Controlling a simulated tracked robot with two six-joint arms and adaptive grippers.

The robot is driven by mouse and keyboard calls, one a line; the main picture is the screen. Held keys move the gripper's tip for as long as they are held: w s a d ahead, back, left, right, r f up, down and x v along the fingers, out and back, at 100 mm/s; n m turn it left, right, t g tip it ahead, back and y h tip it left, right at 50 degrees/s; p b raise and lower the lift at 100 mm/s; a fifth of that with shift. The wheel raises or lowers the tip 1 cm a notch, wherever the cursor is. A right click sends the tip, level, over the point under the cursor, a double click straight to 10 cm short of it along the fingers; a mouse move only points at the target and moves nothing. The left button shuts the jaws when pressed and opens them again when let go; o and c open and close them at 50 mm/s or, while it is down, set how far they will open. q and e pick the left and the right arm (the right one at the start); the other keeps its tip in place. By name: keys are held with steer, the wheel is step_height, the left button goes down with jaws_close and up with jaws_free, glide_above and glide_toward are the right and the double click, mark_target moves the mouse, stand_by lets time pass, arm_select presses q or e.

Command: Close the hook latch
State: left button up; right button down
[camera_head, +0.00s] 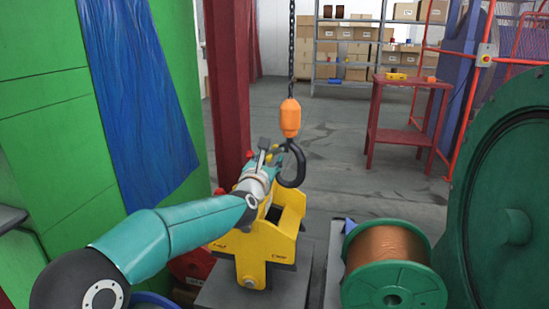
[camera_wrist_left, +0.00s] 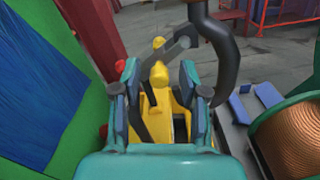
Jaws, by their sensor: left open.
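The black hook (camera_head: 299,164) hangs from an orange block (camera_head: 290,118) on a chain. In the left wrist view the hook (camera_wrist_left: 230,58) is at the upper right, its lower tip pointing down. A grey bar that looks like its latch (camera_wrist_left: 180,46) sticks out to the left of the hook, apart from the tip, so it appears open. My left gripper (camera_head: 268,154) is just left of the hook in the head view. In the wrist view the left gripper (camera_wrist_left: 160,84) has its fingers spread, empty, with the latch just beyond them. My right gripper is not in view.
A yellow fixture (camera_head: 259,254) stands below the hook and my left gripper. A copper wire spool (camera_head: 385,250) and a large green wheel (camera_head: 505,200) are at the right. A red column (camera_head: 229,85) stands behind to the left. Open floor (camera_head: 345,190) lies beyond.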

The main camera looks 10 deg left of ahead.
arm_select(q)
steer(key=shift+w, duration=0.35)
